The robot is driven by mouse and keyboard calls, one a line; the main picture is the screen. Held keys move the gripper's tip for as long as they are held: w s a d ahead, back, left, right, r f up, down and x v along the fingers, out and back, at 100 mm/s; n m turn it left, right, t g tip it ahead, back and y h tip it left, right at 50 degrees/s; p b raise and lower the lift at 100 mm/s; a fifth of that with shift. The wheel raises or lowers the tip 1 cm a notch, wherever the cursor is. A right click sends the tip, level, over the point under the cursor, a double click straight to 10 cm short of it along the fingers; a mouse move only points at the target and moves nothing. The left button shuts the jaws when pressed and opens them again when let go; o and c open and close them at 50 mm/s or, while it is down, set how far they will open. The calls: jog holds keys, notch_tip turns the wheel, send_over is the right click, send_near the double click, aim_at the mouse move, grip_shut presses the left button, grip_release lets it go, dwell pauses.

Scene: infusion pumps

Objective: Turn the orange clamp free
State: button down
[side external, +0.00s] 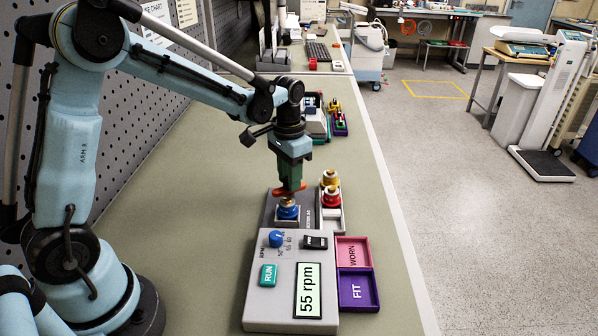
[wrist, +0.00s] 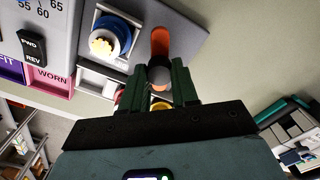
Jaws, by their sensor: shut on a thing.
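The orange clamp (side external: 291,190) shows as a short bar just under my gripper (side external: 291,180) in the side view. In the wrist view the orange clamp (wrist: 160,43) points away from my fingers, over a grey plate (wrist: 185,25). My gripper (wrist: 165,78) is shut there on a dark round end that appears to belong to the clamp. A blue-ringed roller (side external: 288,211) with a pale gold top sits in the pump head below the clamp. The blue roller (wrist: 112,38) is left of the clamp in the wrist view. The fingers hide part of the clamp's near end.
A tray (side external: 331,225) beside the pump head holds a yellow (side external: 329,178) and a red roller (side external: 331,198). The control box (side external: 256,300) shows 55 rpm. Pink WORN (side external: 353,252) and purple FIT (side external: 357,288) bins adjoin it. Another device (side external: 316,123) stands behind.

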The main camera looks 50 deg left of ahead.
jog(key=m, duration=0.5)
jog(key=shift+m, duration=0.3)
dwell(0.4)
jog(key=c, duration=0.8)
grip_release()
jog(key=shift+c, duration=0.2)
notch_tip(320, 180, up, 12)
jog(key=shift+s+d, duration=0.1)
